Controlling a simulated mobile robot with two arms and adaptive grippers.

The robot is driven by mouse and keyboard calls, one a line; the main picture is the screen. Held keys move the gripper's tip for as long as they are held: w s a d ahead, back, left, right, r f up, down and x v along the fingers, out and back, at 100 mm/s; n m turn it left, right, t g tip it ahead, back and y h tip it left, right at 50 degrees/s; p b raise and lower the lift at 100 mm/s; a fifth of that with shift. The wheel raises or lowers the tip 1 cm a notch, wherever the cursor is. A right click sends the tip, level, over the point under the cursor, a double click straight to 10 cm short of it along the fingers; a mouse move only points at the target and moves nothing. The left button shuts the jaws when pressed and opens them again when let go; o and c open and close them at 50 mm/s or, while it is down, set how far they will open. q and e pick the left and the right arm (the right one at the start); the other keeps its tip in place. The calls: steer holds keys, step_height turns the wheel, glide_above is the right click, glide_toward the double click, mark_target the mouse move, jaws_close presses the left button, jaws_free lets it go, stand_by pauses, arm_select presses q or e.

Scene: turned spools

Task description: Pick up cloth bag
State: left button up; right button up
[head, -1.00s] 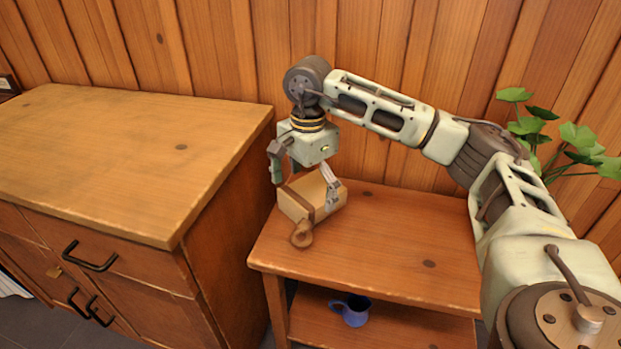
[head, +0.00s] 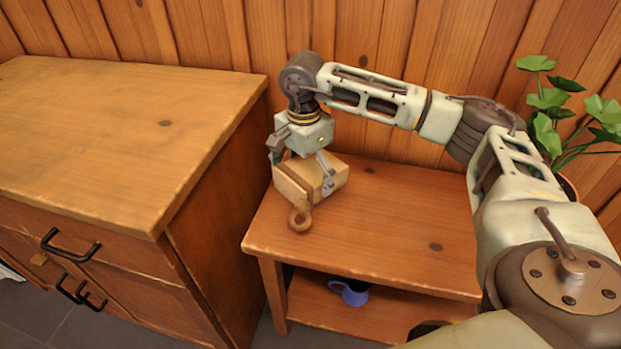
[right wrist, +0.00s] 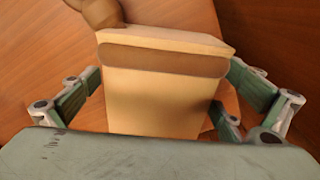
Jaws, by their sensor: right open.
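The cloth bag (head: 309,178) looks like a tan, boxy bundle with a brown band and a brown loop at its front. It sits on the left part of the small wooden table's top (head: 390,240). My right gripper (head: 299,172) is open above the bag and reaches down over it, one finger on each side. In the right wrist view the bag (right wrist: 160,95) fills the space between the spread fingers of my right gripper (right wrist: 160,105). Whether the fingers touch it I cannot tell. My left gripper is not in view.
A wooden cabinet (head: 120,130) with dark handles stands close at the left, its top higher than the table. A blue mug (head: 352,292) is on the table's lower shelf. A leafy plant (head: 565,115) is at the right. The tabletop right of the bag is clear.

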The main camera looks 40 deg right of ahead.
steer(key=c, duration=1.1)
steer(key=shift+c, duration=0.5)
steer(key=shift+r, duration=0.15)
